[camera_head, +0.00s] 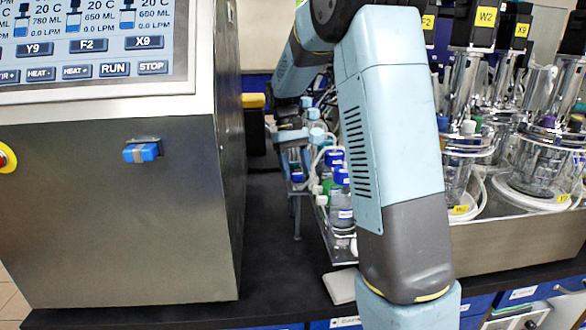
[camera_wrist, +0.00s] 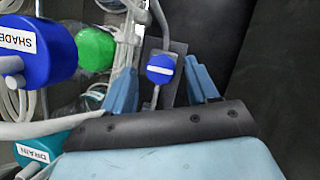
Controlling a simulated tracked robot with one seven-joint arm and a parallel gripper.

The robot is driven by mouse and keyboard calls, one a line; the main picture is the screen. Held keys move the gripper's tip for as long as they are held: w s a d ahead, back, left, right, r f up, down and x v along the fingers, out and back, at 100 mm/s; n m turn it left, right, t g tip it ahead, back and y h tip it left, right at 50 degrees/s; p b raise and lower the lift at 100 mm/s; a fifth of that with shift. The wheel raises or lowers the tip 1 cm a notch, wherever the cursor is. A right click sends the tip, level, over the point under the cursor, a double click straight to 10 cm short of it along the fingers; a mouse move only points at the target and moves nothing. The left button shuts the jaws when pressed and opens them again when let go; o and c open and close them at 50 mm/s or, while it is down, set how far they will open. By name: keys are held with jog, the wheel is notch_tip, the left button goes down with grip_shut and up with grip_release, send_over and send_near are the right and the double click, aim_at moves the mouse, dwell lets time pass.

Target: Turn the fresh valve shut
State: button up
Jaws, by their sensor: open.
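A round blue valve knob (camera_wrist: 160,69) with a white bar across it sits on a thin metal pipe against a grey plate in the wrist view. No label reading "fresh" is legible on it. My gripper (camera_wrist: 161,80) is open, with one light-blue finger on each side of the knob. Gaps show between the fingers and the knob, so it is not clamped. In the head view my gripper (camera_head: 296,152) is small and far, pointing down beside the bottle rack, partly hidden by my arm. The valve is hard to make out there.
A blue cap (camera_wrist: 45,50) marked "SHADE", a green cap (camera_wrist: 90,48) and a teal cap (camera_wrist: 40,152) marked "DRAIN" crowd the left of the wrist view. A grey control cabinet (camera_head: 120,220) stands left; glass bioreactors (camera_head: 545,160) stand right. Dark bench (camera_head: 270,240) lies between.

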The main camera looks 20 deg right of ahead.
jog(key=shift+r, duration=0.1)
jog(key=d+v, duration=0.1)
jog(key=v, duration=1.2)
jog(key=shift+a+r, duration=0.25)
jog(key=shift+a, duration=0.25)
jog(key=s+r+t, duration=0.2)
jog(key=s+t, duration=0.1)
jog(key=s, duration=0.6)
jog(key=s+r+t, duration=0.2)
jog(key=s, duration=0.6)
jog(key=s+f+m+t, duration=0.1)
jog(key=s+f+t, duration=0.1)
jog(key=s, duration=0.6)
jog(key=s+f+m+t, duration=0.1)
jog(key=s+f+t, duration=0.2)
jog(key=s+f, duration=0.2)
jog(key=shift+s+y, duration=0.4)
jog(key=shift+s, duration=1.4)
jog(key=shift+a+f, duration=0.1)
jog(key=shift+c, duration=0.2)
